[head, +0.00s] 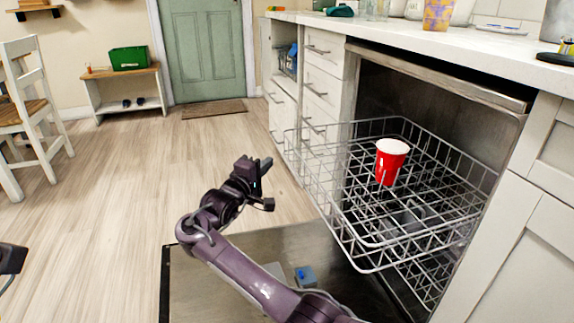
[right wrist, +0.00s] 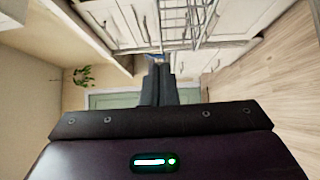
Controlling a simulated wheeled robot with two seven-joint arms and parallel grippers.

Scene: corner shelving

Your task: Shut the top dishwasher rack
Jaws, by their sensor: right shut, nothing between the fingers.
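The top dishwasher rack (head: 345,235) is a wire rack pulled out of the dishwasher (head: 440,75). It also shows at the top of the right wrist view (right wrist: 185,22). A red cup (head: 388,165) with a white rim stands in the rack. My right gripper (head: 267,163) is to the left of the rack's front, apart from it. Its fingers are together and empty in the right wrist view (right wrist: 159,84). A dark part of my left arm or gripper (head: 10,259) shows at the left edge; its jaws cannot be made out.
The dishwasher door (head: 215,275) lies open, low, with a blue-grey part on it. White drawers (head: 322,90) stand left of the dishwasher, and a counter (head: 430,40) runs above. A white chair (head: 35,105) is far left. The floor (head: 125,165) between is clear.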

